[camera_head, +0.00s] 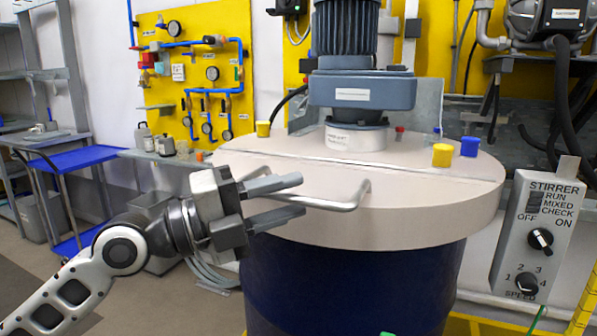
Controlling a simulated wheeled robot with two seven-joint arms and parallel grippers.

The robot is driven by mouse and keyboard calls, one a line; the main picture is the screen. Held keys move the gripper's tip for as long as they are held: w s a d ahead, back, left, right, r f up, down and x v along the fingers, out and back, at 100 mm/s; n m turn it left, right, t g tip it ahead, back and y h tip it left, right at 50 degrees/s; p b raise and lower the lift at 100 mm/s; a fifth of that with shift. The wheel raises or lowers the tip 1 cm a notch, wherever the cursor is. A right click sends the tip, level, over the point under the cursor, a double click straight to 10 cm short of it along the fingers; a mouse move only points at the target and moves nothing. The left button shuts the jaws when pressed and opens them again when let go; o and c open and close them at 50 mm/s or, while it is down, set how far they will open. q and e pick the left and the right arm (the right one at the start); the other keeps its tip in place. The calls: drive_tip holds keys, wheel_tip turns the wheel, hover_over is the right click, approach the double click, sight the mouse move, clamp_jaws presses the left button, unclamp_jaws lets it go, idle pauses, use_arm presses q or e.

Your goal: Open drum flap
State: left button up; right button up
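The dark blue drum (350,285) has a round beige lid. Its front part, the flap (430,205), lies flat and level with the rear part along a straight seam. A grey bar handle (345,203) is fixed on the flap. My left gripper (303,195) comes in from the left at the handle's left side. Its two fingers are spread, one above the other, with the handle bar passing between them in the picture. A gap shows between fingers and bar; contact is not clear. The handle's left end is partly hidden by the gripper. My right gripper is not in view.
A blue-grey stirrer motor (360,88) stands on the lid's rear part. Yellow (442,155) and blue (469,147) caps sit beside it. A stirrer control box (535,240) is at the right. A blue cart (78,158) and shelf are at the left. Space above the flap's front is clear.

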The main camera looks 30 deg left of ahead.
use_arm(q)
drive_tip(key=shift+p+x, duration=0.5)
drive_tip(key=shift+x, duration=0.65)
clamp_jaws()
